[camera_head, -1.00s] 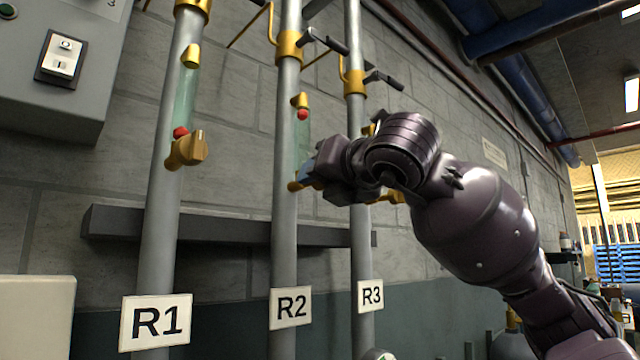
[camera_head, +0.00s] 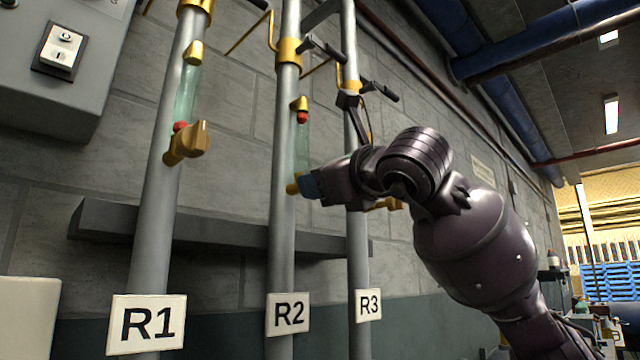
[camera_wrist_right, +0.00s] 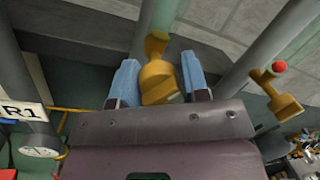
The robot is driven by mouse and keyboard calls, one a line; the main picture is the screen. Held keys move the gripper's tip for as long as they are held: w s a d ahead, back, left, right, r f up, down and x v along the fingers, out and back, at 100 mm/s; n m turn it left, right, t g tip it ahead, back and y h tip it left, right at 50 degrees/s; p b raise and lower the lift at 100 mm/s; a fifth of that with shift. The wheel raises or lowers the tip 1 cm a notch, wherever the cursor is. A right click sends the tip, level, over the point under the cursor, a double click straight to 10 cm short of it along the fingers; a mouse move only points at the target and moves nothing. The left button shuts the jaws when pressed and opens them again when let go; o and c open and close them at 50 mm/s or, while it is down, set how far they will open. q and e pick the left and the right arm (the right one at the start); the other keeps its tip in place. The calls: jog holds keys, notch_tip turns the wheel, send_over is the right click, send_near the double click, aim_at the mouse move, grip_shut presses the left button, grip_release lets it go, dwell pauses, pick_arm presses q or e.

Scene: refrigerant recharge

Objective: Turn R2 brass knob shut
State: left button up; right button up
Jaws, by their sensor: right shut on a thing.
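The R2 pipe (camera_head: 283,230) stands in the middle of the head view, with its R2 label (camera_head: 288,313) low on it. Its brass knob (camera_head: 292,188) sits at the lower end of a green sight tube and is mostly hidden by my right gripper (camera_head: 306,186). In the right wrist view the knob (camera_wrist_right: 158,83) lies between the two blue finger pads of my right gripper (camera_wrist_right: 160,82), which is shut on it. The knob's exact angle is hard to tell in the head view. My left gripper is not in view.
The R1 pipe (camera_head: 155,225) with its brass knob (camera_head: 187,143) stands to the left. The R3 pipe (camera_head: 357,240) stands close on the right, partly behind my right arm. A grey horizontal beam (camera_head: 220,230) runs behind the pipes. A switch box (camera_head: 60,50) hangs upper left.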

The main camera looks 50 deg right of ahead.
jog(key=n, duration=0.2)
jog(key=n+y, duration=0.1)
jog(key=n, duration=0.3)
jog(key=shift+w+a+f, duration=0.1)
jog(key=shift+f, duration=0.15)
jog(key=shift+n+y, duration=0.4)
jog(key=shift+n, duration=0.3)
jog(key=shift+w+f, duration=0.1)
jog(key=shift+f, duration=0.05)
jog(key=o, duration=0.8)
jog(key=shift+r, duration=0.2)
